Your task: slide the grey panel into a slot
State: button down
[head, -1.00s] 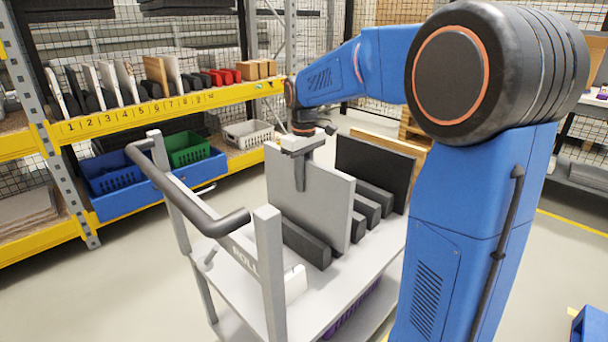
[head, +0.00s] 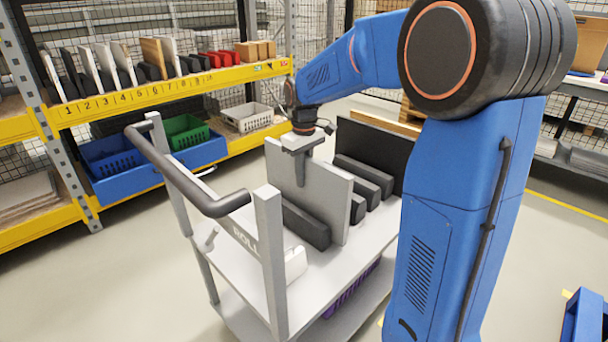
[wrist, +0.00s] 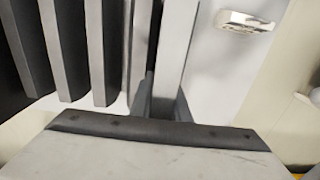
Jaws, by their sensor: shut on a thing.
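The grey panel (head: 325,200) stands upright on the cart, beside a dark block, with other dark blocks behind it. My gripper (head: 300,170) reaches down over its top edge and is shut on it. In the wrist view, the fingers (wrist: 162,105) straddle the panel (wrist: 175,45). The numbered slot rack (head: 150,95) is on the shelf at the left back. Several boards stand among dark dividers at its lower numbers; dark dividers show without tall boards towards the higher numbers.
The cart (head: 240,270) has a dark push handle (head: 190,185) on the shelf side and a small white object (head: 295,263) on deck. A black panel (head: 375,150) stands behind the grey one. Blue (head: 112,160) and green (head: 187,135) bins sit below the rack. Floor is clear between cart and shelf.

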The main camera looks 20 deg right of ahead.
jog(key=c, duration=1.6)
grip_release()
jog(key=shift+r, duration=0.1)
notch_tip(320, 180, up, 17)
jog(key=s+f+m+t, duration=0.1)
jog(key=s+f, duration=0.4)
jog(key=s, duration=0.5)
jog(key=s+a+f+m+t, duration=0.1)
jog(key=s+f, duration=0.4)
jog(key=s, duration=0.6)
jog(key=s+f+m+t, duration=0.2)
jog(key=s+f, duration=0.4)
jog(key=s, duration=0.4)
jog(key=shift+s+a+f+t, duration=0.1)
jog(key=shift+s+a+t, duration=0.2)
jog(key=shift+s+t, duration=0.1)
